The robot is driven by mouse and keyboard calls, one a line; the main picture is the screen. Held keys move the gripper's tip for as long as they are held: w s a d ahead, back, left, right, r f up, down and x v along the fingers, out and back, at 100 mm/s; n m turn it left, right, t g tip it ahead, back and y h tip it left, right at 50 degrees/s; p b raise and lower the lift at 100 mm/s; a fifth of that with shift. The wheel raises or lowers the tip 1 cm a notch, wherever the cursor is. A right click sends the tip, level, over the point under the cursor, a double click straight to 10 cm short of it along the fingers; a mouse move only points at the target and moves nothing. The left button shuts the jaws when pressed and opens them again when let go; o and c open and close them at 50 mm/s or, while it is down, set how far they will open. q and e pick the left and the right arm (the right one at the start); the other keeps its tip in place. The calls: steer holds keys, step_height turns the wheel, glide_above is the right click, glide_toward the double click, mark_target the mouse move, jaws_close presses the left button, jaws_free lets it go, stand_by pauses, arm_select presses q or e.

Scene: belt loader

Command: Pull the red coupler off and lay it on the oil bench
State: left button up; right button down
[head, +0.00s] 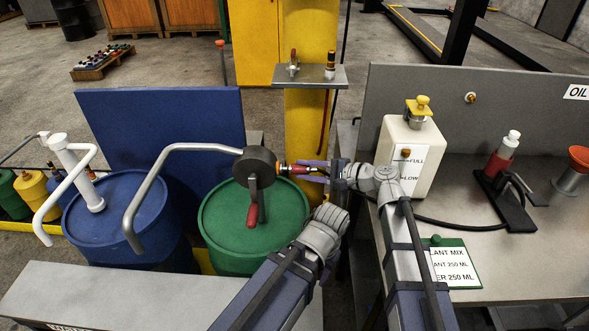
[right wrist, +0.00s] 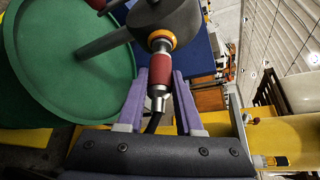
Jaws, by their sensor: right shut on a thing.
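The red coupler (head: 299,169) sits at the outlet of the dark drum pump (head: 256,164) on the green drum (head: 222,228). In the right wrist view the coupler (right wrist: 160,72) meets the pump's orange ring, and a black hose leads from its metal end. My right gripper (head: 313,171) reaches in from the right, its purple fingers (right wrist: 160,103) on either side of the coupler, shut on it. The grey oil bench (head: 525,255) is at the right, its sign partly cut off. My left gripper does not show.
A white jug (head: 411,155), a red bottle on a dark stand (head: 503,160) and a label card (head: 455,262) are on the bench. A blue drum (head: 125,225) stands left of the green one. A small shelf (head: 308,77) is on the yellow post. The bench front is partly clear.

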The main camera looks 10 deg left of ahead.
steer(key=shift+w+d, duration=0.25)
steer(key=shift+d, duration=0.95)
steer(key=shift+d, duration=0.1)
